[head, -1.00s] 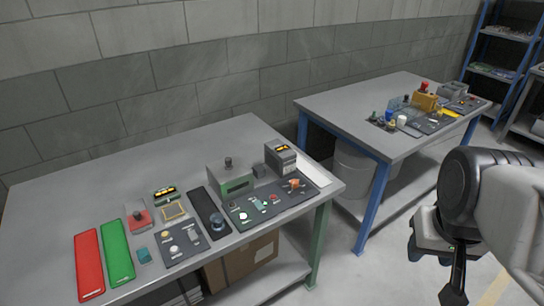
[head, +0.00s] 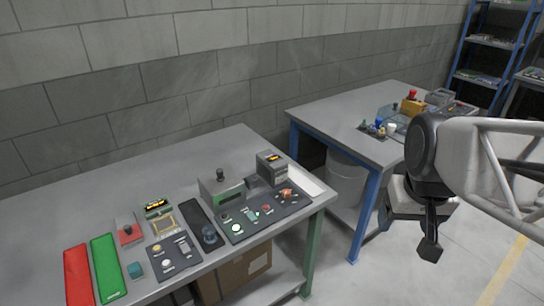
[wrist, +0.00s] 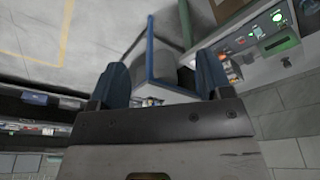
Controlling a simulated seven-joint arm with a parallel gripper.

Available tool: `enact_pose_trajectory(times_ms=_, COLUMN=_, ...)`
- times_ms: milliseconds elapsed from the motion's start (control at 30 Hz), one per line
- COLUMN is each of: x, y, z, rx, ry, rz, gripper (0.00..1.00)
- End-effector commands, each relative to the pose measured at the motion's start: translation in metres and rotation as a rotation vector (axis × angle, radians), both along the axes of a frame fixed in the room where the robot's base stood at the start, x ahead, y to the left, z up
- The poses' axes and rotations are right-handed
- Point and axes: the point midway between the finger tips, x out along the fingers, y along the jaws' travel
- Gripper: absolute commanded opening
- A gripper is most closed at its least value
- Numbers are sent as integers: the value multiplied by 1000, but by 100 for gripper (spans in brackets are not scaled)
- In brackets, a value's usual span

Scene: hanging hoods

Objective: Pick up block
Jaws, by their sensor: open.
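A small teal block (head: 135,270) lies on the near grey table, between the green pad and the dark button panel. My gripper (head: 408,232) hangs in the air at the right of the head view, far from the block and to the right of the near table. In the wrist view its two blue-grey fingers (wrist: 163,78) stand wide apart with nothing between them. The block cannot be made out in the wrist view.
The near table (head: 85,205) also holds a red pad (head: 78,276), a green pad (head: 108,268), a button panel (head: 174,254) and a grey-green box (head: 222,189). A second table (head: 330,128) with blue legs carries more parts. Open floor lies at right.

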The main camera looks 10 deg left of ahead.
Motion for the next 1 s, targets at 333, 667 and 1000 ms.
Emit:
enact_pose_trajectory(times_ms=333, x=87, y=35, z=8, rx=-10, ry=34, rz=109, gripper=72)
enact_pose_trajectory(times_ms=667, x=167, y=77, z=0, rx=-19, ry=62, rz=212, gripper=72)
enact_pose_trajectory(times_ms=1000, x=244, y=132, z=-23, rx=-30, ry=91, rz=317, gripper=72)
